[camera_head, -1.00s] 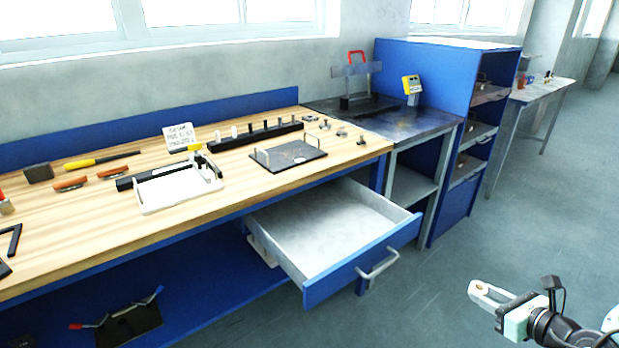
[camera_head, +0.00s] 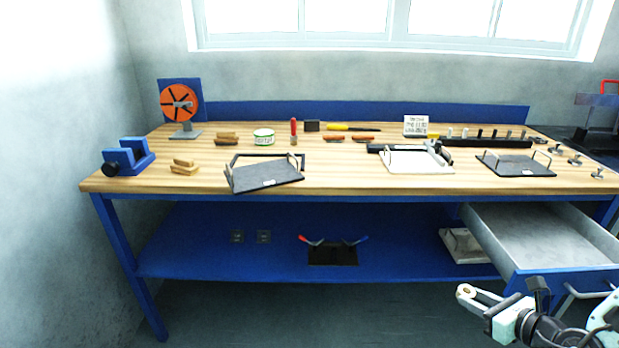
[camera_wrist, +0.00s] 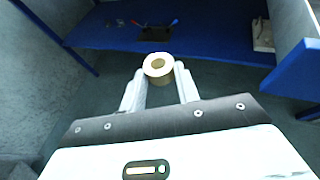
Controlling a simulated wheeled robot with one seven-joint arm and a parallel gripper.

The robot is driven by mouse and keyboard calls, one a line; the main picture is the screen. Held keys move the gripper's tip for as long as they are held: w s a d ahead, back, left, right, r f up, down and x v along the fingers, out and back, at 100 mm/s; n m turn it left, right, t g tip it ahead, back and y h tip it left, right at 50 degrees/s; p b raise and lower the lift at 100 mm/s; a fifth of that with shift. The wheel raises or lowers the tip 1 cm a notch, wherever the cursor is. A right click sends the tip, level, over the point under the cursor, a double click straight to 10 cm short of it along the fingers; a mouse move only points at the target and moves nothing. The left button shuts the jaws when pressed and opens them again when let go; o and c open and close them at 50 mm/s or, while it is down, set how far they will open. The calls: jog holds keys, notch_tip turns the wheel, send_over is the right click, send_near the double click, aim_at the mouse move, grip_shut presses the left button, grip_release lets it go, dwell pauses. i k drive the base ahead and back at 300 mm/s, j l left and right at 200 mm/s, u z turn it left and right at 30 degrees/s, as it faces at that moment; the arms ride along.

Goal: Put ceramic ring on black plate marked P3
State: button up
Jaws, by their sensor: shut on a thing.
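The cream ceramic ring (camera_wrist: 160,79) is held between the two fingertips of my gripper (camera_wrist: 159,74) in the wrist view, its round hole facing the camera. In the head view my gripper (camera_head: 478,298) is at the lower right, in front of the open drawer and below the bench top. A dark plate with wire handles and a small white label (camera_head: 262,176) lies at the bench's front edge, left of centre. A similar dark labelled plate (camera_head: 515,166) lies at the right. The labels are too small to read, so I cannot tell which is P3.
The open drawer (camera_head: 545,237) juts out at the right. A white tray (camera_head: 415,168) stands between the dark plates. A blue vise (camera_head: 130,158) is at the left corner. A black plate with red and blue handles (camera_head: 332,256) lies on the lower shelf (camera_head: 210,255).

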aim_at(266, 177)
jog(key=i+u, duration=0.2)
jog(key=u, duration=0.25)
jog(key=i+l+u, duration=0.1)
jog(key=u, duration=0.3)
jog(key=i+l+u, duration=0.2)
jog(key=u, duration=0.25)
jog(key=i, duration=0.05)
